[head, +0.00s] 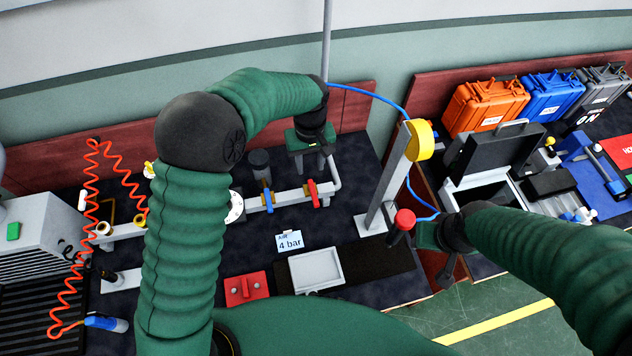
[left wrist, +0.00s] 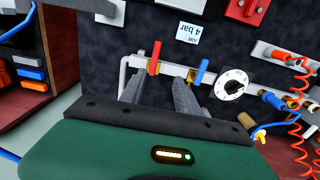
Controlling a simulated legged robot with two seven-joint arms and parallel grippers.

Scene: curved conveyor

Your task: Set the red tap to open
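The red tap (head: 312,193) sits on a pale horizontal pipe (head: 290,196), its handle lying across the pipe. It also shows in the left wrist view (left wrist: 154,58), just beyond the fingertips. A blue tap (head: 267,197) is on the same pipe to its left; in the left wrist view it (left wrist: 200,72) is to the right. My left gripper (head: 310,165) is behind and above the red tap, fingers pointing down. In the left wrist view the gripper (left wrist: 157,88) is open and empty, fingers apart. My right gripper (head: 425,237) is beside a red-topped knob; its fingers are unclear.
A grey post (head: 385,185) with a yellow disc (head: 420,140) and blue hose stands right of the pipe. A "4 bar" card (head: 289,240), grey tray (head: 316,270) and red block (head: 246,288) lie in front. A round white gauge (left wrist: 231,84) is beside the blue tap.

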